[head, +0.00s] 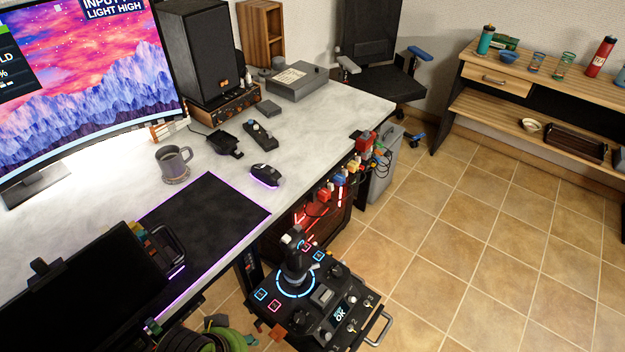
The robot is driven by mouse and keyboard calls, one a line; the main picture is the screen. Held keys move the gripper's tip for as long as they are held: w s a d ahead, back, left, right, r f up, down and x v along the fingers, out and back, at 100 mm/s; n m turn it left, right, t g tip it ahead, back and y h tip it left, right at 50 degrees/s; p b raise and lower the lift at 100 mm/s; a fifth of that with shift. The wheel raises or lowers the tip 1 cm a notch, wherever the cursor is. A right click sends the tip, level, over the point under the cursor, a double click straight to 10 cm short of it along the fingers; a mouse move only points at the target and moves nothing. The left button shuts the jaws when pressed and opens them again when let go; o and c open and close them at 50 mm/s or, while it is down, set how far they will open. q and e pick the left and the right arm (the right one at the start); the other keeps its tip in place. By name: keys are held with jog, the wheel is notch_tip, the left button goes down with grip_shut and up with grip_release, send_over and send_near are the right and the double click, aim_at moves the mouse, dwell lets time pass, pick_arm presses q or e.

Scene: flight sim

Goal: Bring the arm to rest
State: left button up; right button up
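I cannot make out either of my grippers or arms in the head view. A black flight-stick panel (322,297) stands at the bottom centre, beside the desk's front edge. Its joystick (296,262) is upright inside a blue glowing ring. A small screen on the panel reads "OK", with several switches near it. No gripper shows at the stick or the switches.
The desk (335,105) holds a grey mug (174,162), a mouse (265,175), a speaker (197,52) and a monitor (85,75). A dark panel (80,305) fills the bottom left. Shelves (540,108) stand at right. The tiled floor (480,230) is clear.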

pick_arm(q)
jog(key=s+a+r+n+y, duration=0.2)
jog(key=s+a, duration=0.2)
jog(key=a, duration=0.2)
notch_tip(320, 180, down, 25)
jog(key=s+g, duration=0.1)
jog(key=s, duration=0.2)
jog(key=s+a+f+g, duration=0.1)
jog(key=s+a+f, duration=0.1)
jog(key=s+f, duration=1)
jog(key=shift+s+a+f+m, duration=0.15)
jog(key=shift+s+a+m, duration=0.2)
jog(key=shift+s, duration=0.9)
jog(key=shift+d, duration=0.1)
